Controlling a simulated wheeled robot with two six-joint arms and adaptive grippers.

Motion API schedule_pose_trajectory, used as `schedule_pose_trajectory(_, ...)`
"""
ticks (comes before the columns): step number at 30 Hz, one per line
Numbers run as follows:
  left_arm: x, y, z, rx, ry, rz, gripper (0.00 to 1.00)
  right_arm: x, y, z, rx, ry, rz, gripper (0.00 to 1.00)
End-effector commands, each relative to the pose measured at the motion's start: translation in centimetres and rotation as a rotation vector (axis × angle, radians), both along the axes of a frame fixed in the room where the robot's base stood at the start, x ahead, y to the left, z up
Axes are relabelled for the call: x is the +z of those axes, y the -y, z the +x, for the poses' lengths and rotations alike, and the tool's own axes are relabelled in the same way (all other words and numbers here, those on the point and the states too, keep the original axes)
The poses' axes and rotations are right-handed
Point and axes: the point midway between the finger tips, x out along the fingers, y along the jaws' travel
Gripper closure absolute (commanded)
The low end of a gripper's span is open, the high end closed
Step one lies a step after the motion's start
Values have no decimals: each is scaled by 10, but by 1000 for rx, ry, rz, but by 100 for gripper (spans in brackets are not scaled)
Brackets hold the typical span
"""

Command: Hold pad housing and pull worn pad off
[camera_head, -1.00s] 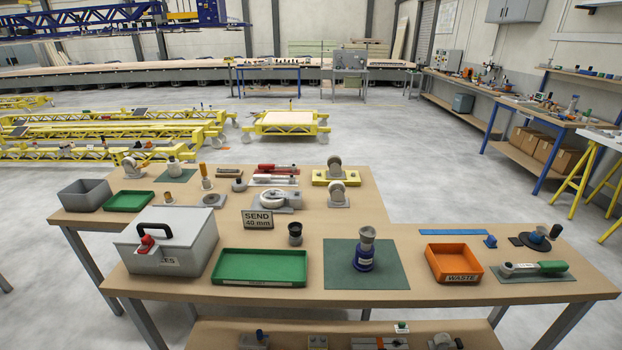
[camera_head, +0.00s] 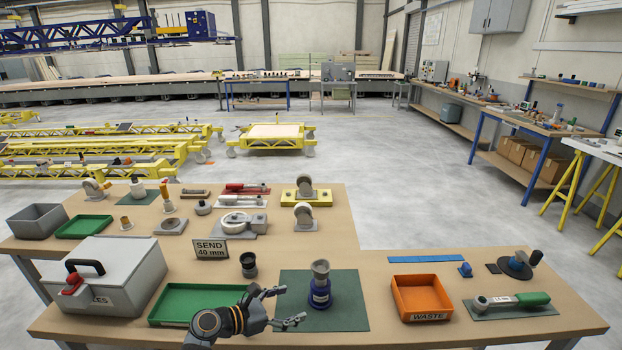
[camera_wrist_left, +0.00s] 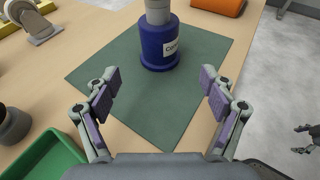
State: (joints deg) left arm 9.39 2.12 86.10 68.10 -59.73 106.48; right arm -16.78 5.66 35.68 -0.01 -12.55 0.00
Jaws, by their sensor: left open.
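The pad housing (camera_head: 320,296) is a dark blue cylinder with a white label, standing upright on a green mat (camera_head: 350,312). A grey, cup-like pad (camera_head: 320,268) sits on top of it. My left gripper (camera_head: 291,305) is open and empty, just left of the housing and apart from it. In the left wrist view the housing (camera_wrist_left: 160,50) stands beyond and between the spread fingers (camera_wrist_left: 161,85), and its top is cut off by the frame. A small dark gripper (camera_wrist_left: 303,140), apparently my right one, shows at the right edge; its jaws are too small to judge.
An orange WASTE bin (camera_head: 422,297) stands right of the mat. A green tray (camera_head: 190,304) lies at left, partly behind my arm. A black cup-like part (camera_head: 248,265) stands behind my gripper. A grey lidded case (camera_head: 110,275) is at far left.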

Motion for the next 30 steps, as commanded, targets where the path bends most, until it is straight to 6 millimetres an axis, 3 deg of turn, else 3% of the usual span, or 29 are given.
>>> schedule_pose_trajectory(8,-3,5,5,8,-12,-19,17,-8,-19,-8,-7,-10,24,19)
schedule_pose_trajectory(19,-24,50,35,6,-9,-18,17,-57,-17,-11,-7,-16,20,19)
schedule_pose_trajectory(30,-29,78,55,7,-11,-15,17,-55,-13,-8,-5,-11,16,19)
